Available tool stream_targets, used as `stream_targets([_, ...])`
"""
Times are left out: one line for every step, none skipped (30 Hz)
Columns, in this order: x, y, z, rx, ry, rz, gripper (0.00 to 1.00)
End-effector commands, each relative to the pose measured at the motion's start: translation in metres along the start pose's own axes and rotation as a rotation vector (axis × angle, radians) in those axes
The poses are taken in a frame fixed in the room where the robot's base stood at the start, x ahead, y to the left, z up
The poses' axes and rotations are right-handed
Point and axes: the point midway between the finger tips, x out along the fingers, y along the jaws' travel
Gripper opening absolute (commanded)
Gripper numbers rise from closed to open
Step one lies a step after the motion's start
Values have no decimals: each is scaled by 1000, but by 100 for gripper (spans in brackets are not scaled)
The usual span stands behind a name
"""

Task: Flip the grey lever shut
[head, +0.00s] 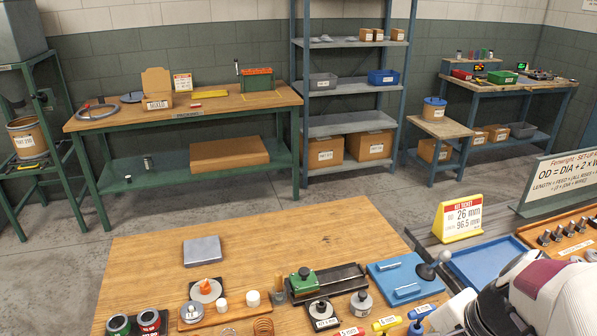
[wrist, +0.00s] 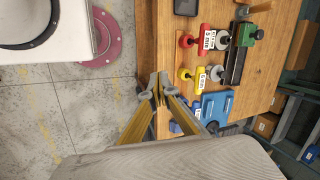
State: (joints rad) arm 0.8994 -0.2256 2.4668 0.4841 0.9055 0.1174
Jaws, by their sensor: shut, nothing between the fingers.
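A grey lever (head: 443,257) with a rounded knob stands tilted on a dark round base, at the right edge of a blue plate in the head view. It is the likeliest match for the grey lever, but I cannot tell its exact position or whether it is shut. In the wrist view I cannot pick it out clearly. My gripper (wrist: 158,88) is shut and empty, its fingertips over the wooden table's edge, apart from the lever. In the head view my arm fills the lower right corner and the fingertips cannot be made out.
Red (head: 350,332), yellow (head: 386,323) and blue (head: 420,312) labelled pieces line the near side. A green block (head: 303,282) stands by a dark rail. A yellow-framed ticket (head: 460,217) stands behind.

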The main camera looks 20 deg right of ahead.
Motion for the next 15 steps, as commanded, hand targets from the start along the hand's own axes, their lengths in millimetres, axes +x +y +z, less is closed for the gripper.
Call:
stream_targets([2, 1, -5, 57, -8, -15, 0])
stream_targets([2, 1, -8, 90, -11, -27, 0])
stream_targets([3, 1, -12, 135, -17, -41, 0])
stream_targets([4, 1, -14, 168, -21, -53, 0])
stream_targets([4, 1, -17, 202, -25, -65, 0])
stream_targets([5, 1, -21, 249, -30, -80, 0])
stream_targets([6, 0, -25, 284, -34, -94, 0])
stream_targets([6, 0, -28, 318, -37, -106, 0])
stream_targets([7, 0, -33, 367, -43, -123, 0])
stream_targets([7, 0, -36, 404, -46, -137, 0])
stream_targets([8, 0, -40, 441, -50, -151, 0])
stream_targets([8, 0, -45, 489, -55, -170, 0])
stream_targets([8, 0, -49, 529, -58, -185, 0])
stream_targets([8, 1, -53, 567, -63, -199, 0])
stream_targets([8, 1, -59, 619, -67, -221, 0])
